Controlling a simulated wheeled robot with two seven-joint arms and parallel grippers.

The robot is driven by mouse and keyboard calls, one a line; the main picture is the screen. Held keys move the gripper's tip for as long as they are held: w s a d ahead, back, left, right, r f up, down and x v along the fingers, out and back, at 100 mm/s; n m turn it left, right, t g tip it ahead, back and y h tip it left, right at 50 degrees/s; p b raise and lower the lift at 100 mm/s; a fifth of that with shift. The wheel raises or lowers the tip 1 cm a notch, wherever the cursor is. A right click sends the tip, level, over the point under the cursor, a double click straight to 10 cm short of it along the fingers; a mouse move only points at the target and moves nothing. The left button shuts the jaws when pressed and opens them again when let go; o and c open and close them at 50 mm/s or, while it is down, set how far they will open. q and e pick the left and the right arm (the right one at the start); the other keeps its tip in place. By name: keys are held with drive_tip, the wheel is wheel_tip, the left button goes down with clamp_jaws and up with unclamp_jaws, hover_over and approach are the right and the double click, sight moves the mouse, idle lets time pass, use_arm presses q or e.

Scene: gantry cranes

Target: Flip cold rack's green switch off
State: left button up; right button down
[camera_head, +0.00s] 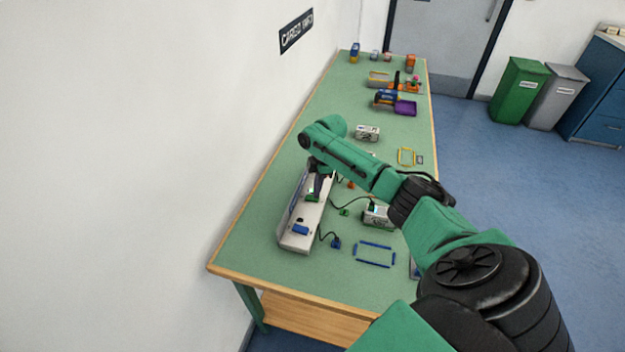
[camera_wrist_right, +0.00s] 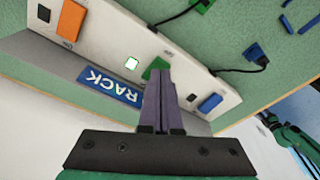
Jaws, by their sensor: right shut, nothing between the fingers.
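The cold rack is a long white box (camera_head: 290,241) on the green table, near its left edge. In the right wrist view its pale top strip (camera_wrist_right: 105,40) carries an orange switch (camera_wrist_right: 71,20), a green switch (camera_wrist_right: 154,68) and a blue switch (camera_wrist_right: 210,103). A small square lamp (camera_wrist_right: 131,63) beside the green switch glows whitish green. My right gripper (camera_wrist_right: 158,74) is shut and empty, its fingertips at the green switch and partly covering it. I cannot tell whether they touch. In the head view the right gripper (camera_head: 319,186) is over the rack. My left gripper is out of view.
Blue label reading RACK (camera_wrist_right: 110,85) is on the rack's side. A blue outline frame (camera_head: 375,254) and a small boxy device (camera_head: 378,215) are near. Wall is close on the left.

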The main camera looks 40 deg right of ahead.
drive_tip(key=shift+f+b, duration=0.35)
drive_tip(key=shift+f, duration=0.35)
wheel_tip(320, 180, up, 7)
drive_tip(key=p, duration=0.7)
drive_tip(key=shift+r, duration=0.15)
idle(0.4)
